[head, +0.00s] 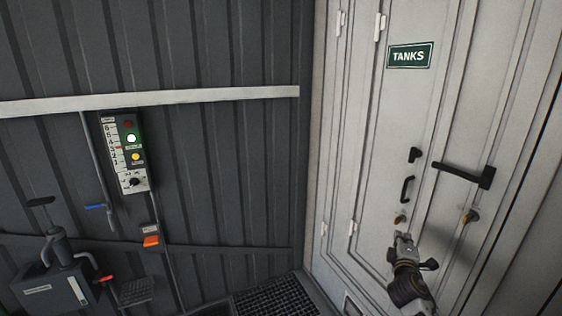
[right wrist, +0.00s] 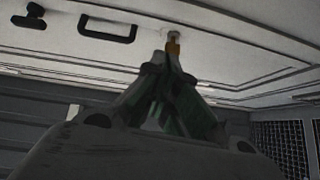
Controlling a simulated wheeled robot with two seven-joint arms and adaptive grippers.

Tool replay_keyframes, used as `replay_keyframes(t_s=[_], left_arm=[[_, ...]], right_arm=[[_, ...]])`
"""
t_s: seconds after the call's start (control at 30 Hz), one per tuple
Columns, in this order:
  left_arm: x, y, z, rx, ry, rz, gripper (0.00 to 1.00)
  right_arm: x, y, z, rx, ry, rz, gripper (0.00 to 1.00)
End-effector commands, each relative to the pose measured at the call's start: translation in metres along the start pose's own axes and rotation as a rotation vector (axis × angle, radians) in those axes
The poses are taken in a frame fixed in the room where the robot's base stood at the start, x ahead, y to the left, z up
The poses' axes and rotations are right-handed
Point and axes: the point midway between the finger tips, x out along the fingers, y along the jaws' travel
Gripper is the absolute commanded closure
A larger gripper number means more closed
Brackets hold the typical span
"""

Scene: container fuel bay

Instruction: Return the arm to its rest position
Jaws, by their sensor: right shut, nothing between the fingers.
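My right gripper (head: 403,242) is in front of the white door, just below a small brass lock (head: 400,218). Its fingers are shut and I see nothing held. In the right wrist view the fingertips (right wrist: 167,60) meet close below a brass piece (right wrist: 173,45) on the door; I cannot tell whether they touch it. My left gripper is in neither view.
The white door (head: 385,120) carries a green TANKS sign (head: 409,56), a black pull handle (head: 407,189) and a black lever (head: 463,174). A gauge panel (head: 125,155) with lit lamps hangs on the dark wall. A pump unit (head: 52,280) stands lower left. A floor grating (head: 275,299) lies below.

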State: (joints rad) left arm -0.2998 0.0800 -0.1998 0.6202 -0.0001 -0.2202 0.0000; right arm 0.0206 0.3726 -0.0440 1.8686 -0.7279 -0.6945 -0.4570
Motion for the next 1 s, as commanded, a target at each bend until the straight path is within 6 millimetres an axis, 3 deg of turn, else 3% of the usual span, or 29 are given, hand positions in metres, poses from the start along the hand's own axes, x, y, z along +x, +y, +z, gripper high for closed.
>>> replay_keyframes(t_s=[0.27, 0.6, 0.8, 1.0], left_arm=[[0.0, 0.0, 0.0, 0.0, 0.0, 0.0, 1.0], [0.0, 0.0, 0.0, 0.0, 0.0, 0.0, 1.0], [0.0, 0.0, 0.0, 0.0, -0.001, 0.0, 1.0], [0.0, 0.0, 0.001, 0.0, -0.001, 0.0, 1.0]], right_arm=[[-0.062, -0.065, -0.002, 0.239, -0.068, -0.223, 1.0], [-0.17, -0.143, -0.007, 0.535, -0.206, -0.573, 1.0], [-0.244, -0.174, -0.013, 0.678, -0.306, -0.788, 1.0], [-0.304, -0.189, -0.018, 0.77, -0.39, -0.958, 1.0]])
